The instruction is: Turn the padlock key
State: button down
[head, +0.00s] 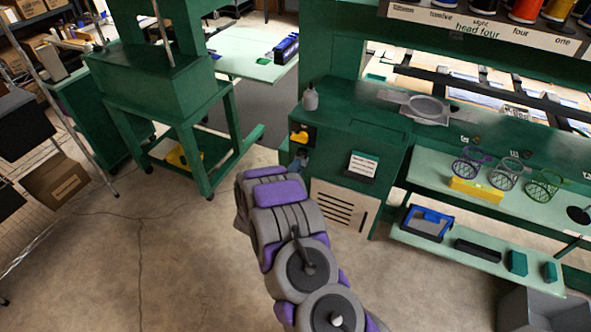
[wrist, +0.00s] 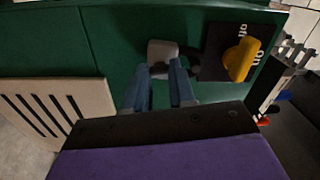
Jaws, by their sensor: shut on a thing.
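In the wrist view, a grey rounded piece (wrist: 162,50) sits against the green cabinet face. It is at the padlock's place, but I cannot tell the key from the lock body. My gripper's (wrist: 160,72) two blue fingers reach to it from both sides and are shut on it. The contact is partly hidden between the fingers. In the head view, my gripper (head: 301,160) is at the cabinet's left side, below the yellow rotary switch (head: 299,136). The padlock is too small and covered to make out there. The switch (wrist: 241,60) also shows right of the fingers, on a black plate marked on and off.
The green machine cabinet (head: 360,135) stands ahead, with a slotted vent panel (head: 340,204) below. Shelves with coloured hoops and a yellow box (head: 477,190) are to the right. A green machine stand (head: 165,110) is at left. The concrete floor between is open.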

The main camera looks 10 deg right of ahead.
jog(key=shift+s+f, duration=0.1)
jog(key=shift+f, duration=0.05)
jog(key=c, duration=0.9)
grip_release()
